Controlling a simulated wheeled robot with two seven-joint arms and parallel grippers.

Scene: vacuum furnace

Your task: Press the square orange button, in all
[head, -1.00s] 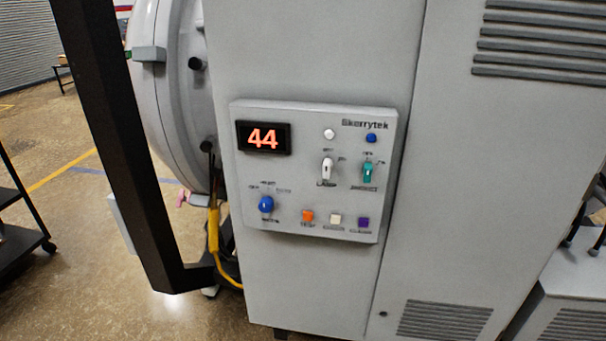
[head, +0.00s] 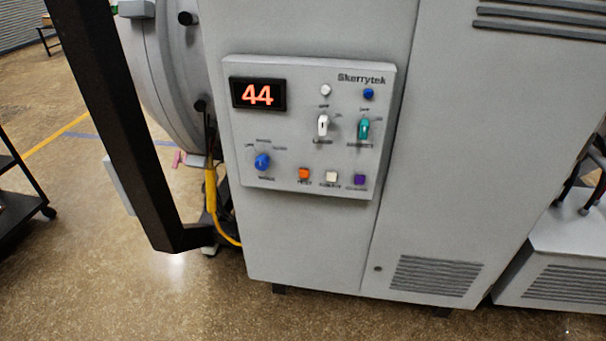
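The square orange button (head: 304,174) sits in the bottom row of a light grey control panel (head: 290,112) on the front of a tall grey cabinet. It is the leftmost of three square buttons, with a white one (head: 331,177) and a purple one (head: 359,180) to its right. The small label under it is blurred. Neither of my grippers is in the head view, and nothing covers the button.
The panel also has a red "44" display (head: 258,94), a blue knob (head: 262,161), a white switch (head: 323,125) and a teal switch (head: 363,129). A black post (head: 120,130) stands left of the cabinet. Bare floor (head: 200,310) lies in front.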

